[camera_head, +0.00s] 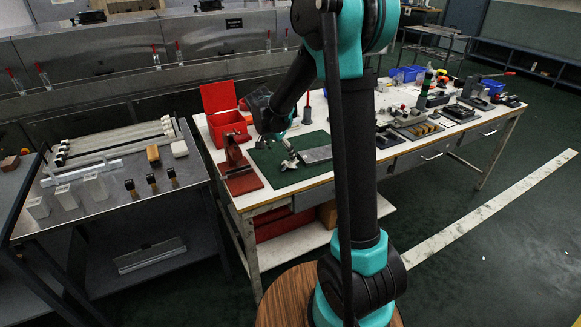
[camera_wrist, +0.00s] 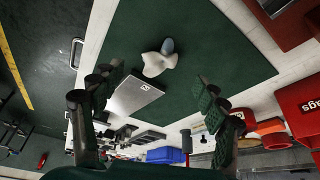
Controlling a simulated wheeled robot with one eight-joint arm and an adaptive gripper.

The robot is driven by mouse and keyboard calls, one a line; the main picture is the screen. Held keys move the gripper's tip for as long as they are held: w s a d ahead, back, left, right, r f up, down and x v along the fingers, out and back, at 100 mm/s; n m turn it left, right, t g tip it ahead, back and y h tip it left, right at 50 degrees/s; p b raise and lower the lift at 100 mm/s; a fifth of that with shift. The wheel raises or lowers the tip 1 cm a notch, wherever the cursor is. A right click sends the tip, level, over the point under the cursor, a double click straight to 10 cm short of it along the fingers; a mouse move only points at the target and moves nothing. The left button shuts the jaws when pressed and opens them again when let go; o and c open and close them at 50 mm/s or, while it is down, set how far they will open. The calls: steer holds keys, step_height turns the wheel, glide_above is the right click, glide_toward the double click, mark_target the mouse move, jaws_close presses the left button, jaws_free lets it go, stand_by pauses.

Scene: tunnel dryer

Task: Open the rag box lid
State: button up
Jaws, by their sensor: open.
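The red rag box (camera_head: 229,130) stands at the back left of the workbench. Its red lid (camera_head: 218,96) stands raised at the back of the box, and the box top looks open. In the wrist view, part of a red box (camera_wrist: 302,108) with the letters "ags" shows at the right edge, cut off by the frame. My gripper (camera_head: 287,158) is over the green mat, to the right of the box and apart from it. In the wrist view its fingers (camera_wrist: 155,84) are spread wide with nothing held between them.
The green mat (camera_head: 270,175) bears a metal plate (camera_head: 316,154); a pale object (camera_wrist: 158,60) lies on it in the wrist view. A red stand (camera_head: 238,168) is in front of the box. Tools and blue bins (camera_head: 405,74) crowd the bench's right. A side table (camera_head: 120,205) stands left.

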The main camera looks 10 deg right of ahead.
mark_target(287, 165)
steer(key=shift+s+x, duration=0.2)
steer(key=shift+x, duration=3.2)
steer(key=shift+a+f, duration=0.15)
steer(key=c, duration=1.1)
steer(key=shift+c, duration=0.2)
